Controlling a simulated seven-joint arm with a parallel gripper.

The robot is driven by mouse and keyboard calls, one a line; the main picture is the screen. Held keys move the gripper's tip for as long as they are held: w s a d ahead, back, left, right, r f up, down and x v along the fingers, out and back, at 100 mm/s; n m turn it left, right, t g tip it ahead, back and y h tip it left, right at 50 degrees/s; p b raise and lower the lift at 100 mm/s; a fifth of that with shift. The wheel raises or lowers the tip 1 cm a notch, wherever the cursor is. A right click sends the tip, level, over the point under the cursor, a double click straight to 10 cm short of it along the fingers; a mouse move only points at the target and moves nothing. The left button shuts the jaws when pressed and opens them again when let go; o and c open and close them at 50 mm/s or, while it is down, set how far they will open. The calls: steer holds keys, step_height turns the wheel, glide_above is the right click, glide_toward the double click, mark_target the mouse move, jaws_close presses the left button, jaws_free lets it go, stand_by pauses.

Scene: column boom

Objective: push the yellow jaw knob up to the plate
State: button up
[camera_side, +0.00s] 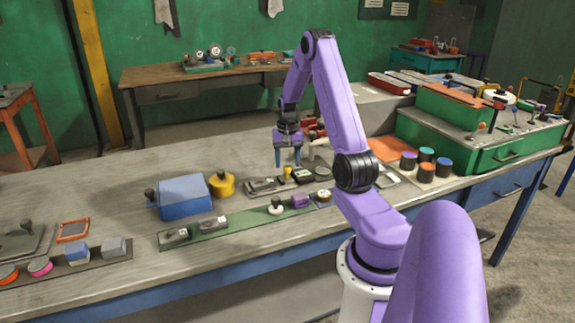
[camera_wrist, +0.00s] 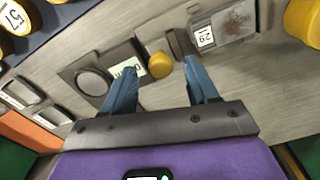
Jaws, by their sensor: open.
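The yellow jaw knob (camera_wrist: 160,65) is a small round knob on the bench, beside a small dark upright block (camera_wrist: 180,42). It also shows in the side view (camera_side: 288,171). In the wrist view a worn grey plate (camera_wrist: 235,22) with a numbered white label lies beyond the block, apart from the knob. A dark plate (camera_wrist: 88,62) with a round disc and a white label lies on the knob's other side. My gripper (camera_wrist: 159,66) is open, with its blue fingers on either side of the knob in this view. In the side view my gripper (camera_side: 288,164) hangs just above the knob. Contact cannot be told.
A larger yellow cylinder (camera_side: 221,184) and a blue box (camera_side: 183,196) stand to the left. A green strip (camera_side: 235,226) with several small parts runs along the front. Several coloured-top cylinders (camera_side: 426,157) and a green case (camera_side: 475,150) stand right. The bench's left back is clear.

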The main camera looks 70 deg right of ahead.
steer(key=shift+f, duration=0.9)
jaws_close()
steer(key=shift+w+a, duration=1.1)
jaws_free()
steer(key=shift+a, duration=0.1)
steer(key=shift+r, duration=0.1)
